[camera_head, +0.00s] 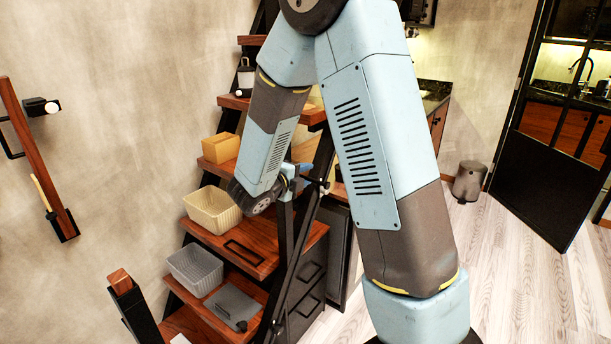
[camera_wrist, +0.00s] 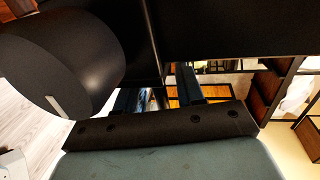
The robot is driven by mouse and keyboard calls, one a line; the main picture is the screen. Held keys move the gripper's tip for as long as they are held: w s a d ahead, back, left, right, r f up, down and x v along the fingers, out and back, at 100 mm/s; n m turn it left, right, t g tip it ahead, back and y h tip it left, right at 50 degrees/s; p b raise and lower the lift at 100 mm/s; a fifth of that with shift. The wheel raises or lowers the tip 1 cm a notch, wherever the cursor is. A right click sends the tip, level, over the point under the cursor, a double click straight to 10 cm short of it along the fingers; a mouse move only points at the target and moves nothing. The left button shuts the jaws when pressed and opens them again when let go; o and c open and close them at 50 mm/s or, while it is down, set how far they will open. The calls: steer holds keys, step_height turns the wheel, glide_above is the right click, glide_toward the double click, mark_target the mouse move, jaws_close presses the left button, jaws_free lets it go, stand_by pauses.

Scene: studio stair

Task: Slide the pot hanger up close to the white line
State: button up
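A large dark rounded body (camera_wrist: 75,60) fills the left of the wrist view and carries a short white mark (camera_wrist: 57,106). I cannot tell whether this mark is the white line. I cannot clearly make out the pot hanger.
The wooden stair shelves (camera_head: 237,243) hold a cream basket (camera_head: 212,209), a grey basket (camera_head: 195,270) and a grey flat case (camera_head: 232,305). A slanted black rail (camera_head: 290,275) runs along their side. A bin (camera_head: 468,181) stands on open floor at right.

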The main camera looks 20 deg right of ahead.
steer(key=shift+c, duration=0.5)
jaws_close()
